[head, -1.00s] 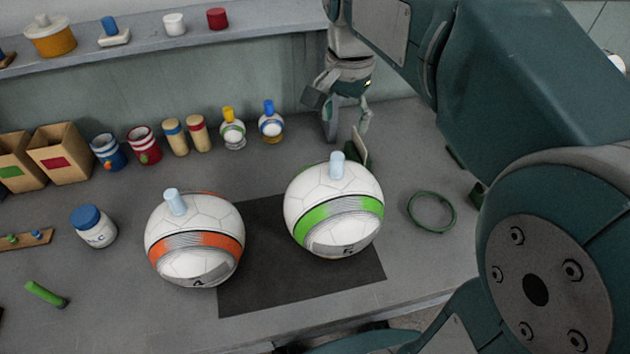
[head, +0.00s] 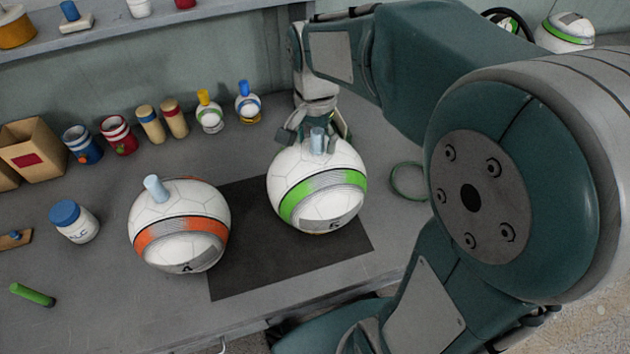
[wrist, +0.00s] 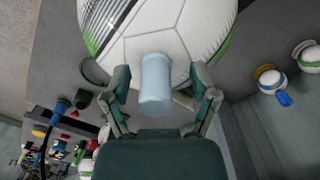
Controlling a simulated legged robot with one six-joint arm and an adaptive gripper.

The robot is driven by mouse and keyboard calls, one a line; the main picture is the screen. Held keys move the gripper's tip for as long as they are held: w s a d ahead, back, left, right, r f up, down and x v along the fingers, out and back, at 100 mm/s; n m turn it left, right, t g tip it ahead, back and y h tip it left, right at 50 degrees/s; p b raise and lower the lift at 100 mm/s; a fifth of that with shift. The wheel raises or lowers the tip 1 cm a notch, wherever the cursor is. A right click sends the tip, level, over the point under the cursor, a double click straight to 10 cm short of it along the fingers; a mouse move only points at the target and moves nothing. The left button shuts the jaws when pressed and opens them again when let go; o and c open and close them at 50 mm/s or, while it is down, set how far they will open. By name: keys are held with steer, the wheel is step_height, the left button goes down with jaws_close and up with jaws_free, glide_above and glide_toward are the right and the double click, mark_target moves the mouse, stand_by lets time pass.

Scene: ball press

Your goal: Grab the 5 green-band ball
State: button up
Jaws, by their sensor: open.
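The white ball with the green band (head: 319,187) and a dark 5 label sits on the black mat (head: 290,262), with a pale blue peg (head: 318,140) on top. My gripper (head: 312,140) is open at the back of the ball's top, its fingers around the peg. In the wrist view the peg (wrist: 156,78) stands between the two open fingers (wrist: 163,85), with gaps to each side; the ball (wrist: 160,30) fills the top. Contact with the peg cannot be told.
A ball with an orange band (head: 180,228) stands to the left, partly on the mat. A green ring (head: 409,181) lies to the right. Small bottles (head: 209,112), cups (head: 118,136) and a white jar (head: 74,222) stand left. A shelf (head: 150,32) runs along the back.

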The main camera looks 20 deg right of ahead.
steer(key=shift+d, duration=0.25)
steer(key=shift+c, duration=0.3)
jaws_close()
steer(key=shift+r, duration=0.1)
